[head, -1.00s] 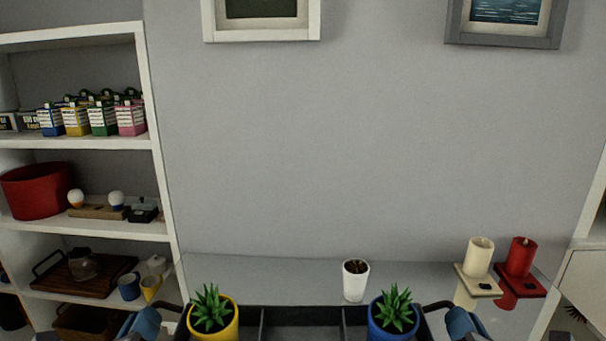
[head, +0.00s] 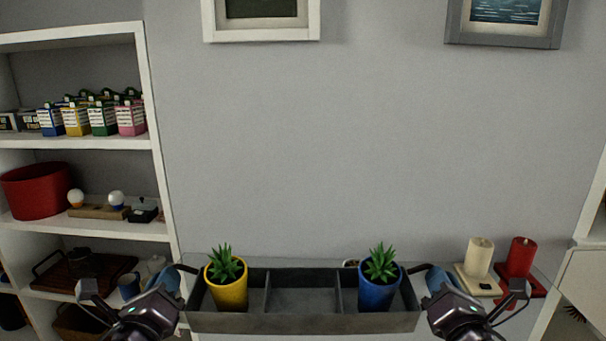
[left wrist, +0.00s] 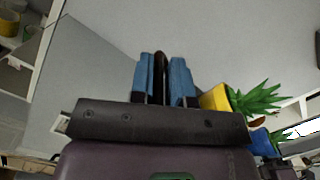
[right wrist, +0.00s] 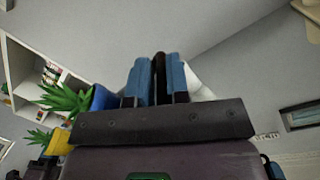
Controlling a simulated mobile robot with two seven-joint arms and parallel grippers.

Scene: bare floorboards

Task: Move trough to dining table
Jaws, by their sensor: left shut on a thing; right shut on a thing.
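The trough (head: 300,323) is a dark grey box with three compartments, held level in front of me in the head view. A yellow pot with a green plant (head: 228,285) stands in its left compartment. A blue pot with a green plant (head: 378,282) stands in its right compartment. The middle compartment is empty. My left gripper (head: 178,277) is shut on the trough's left handle, which shows between the blue fingers in the left wrist view (left wrist: 161,75). My right gripper (head: 424,275) is shut on the right handle, also seen in the right wrist view (right wrist: 159,78).
A glossy grey surface lies behind the trough along the wall. A cream candle (head: 479,256) and a red candle (head: 520,259) stand at right. A white shelf (head: 160,140) with many items is at left.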

